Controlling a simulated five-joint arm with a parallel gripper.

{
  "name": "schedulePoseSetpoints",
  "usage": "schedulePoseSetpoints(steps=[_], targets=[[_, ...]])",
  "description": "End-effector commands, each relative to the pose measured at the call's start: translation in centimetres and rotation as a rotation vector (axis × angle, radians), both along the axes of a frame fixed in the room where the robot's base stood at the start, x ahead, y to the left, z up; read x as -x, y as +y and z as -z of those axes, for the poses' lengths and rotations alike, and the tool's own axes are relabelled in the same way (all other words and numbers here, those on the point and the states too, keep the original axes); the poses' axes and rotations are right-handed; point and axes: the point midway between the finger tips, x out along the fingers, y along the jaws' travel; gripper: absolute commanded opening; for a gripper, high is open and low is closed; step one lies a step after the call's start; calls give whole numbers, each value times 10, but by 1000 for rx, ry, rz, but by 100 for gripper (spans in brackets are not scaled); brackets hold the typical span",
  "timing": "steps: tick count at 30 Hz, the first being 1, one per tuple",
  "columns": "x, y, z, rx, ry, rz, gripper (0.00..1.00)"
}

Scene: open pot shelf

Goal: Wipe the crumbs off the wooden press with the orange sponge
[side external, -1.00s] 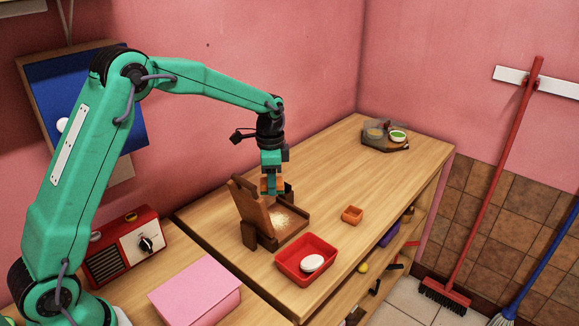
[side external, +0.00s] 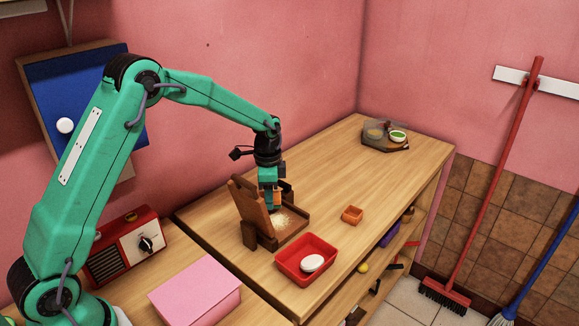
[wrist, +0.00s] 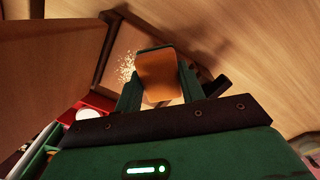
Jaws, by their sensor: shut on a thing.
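The wooden press (side external: 252,205) stands on the bench with its lid raised on the left. Pale crumbs (side external: 281,221) lie on its base, and they also show in the wrist view (wrist: 126,66) to the left of the sponge. My gripper (side external: 270,193) is over the back part of the press base, pointing down. It is shut on the orange sponge (wrist: 158,77), which sits between its two fingers in the wrist view. In the side view the sponge is low, close to the base; I cannot tell whether it touches it.
A red tray (side external: 282,272) holding a white oval thing (side external: 312,263) stands in front of the press. A small orange box (side external: 352,214) is to the right. The bench right of the press is mostly clear.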

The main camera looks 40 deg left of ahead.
Motion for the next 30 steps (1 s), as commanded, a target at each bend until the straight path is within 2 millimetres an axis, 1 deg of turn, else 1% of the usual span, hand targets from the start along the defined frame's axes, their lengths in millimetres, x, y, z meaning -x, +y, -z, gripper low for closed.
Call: schedulePoseSetpoints(steps=[1, 6, 8, 9, 11, 12, 30], targets=[[0, 0, 5, 0, 1, 0, 21], [0, 0, 21, 0, 1, 0, 21], [0, 0, 32, 0, 3, 0, 21], [-1, -5, 29, 0, -1, 2, 18], [0, -11, 30, 0, 0, 2, 18], [0, -14, 32, 0, 0, 2, 18], [0, -69, 30, 0, 0, 3, 18]])
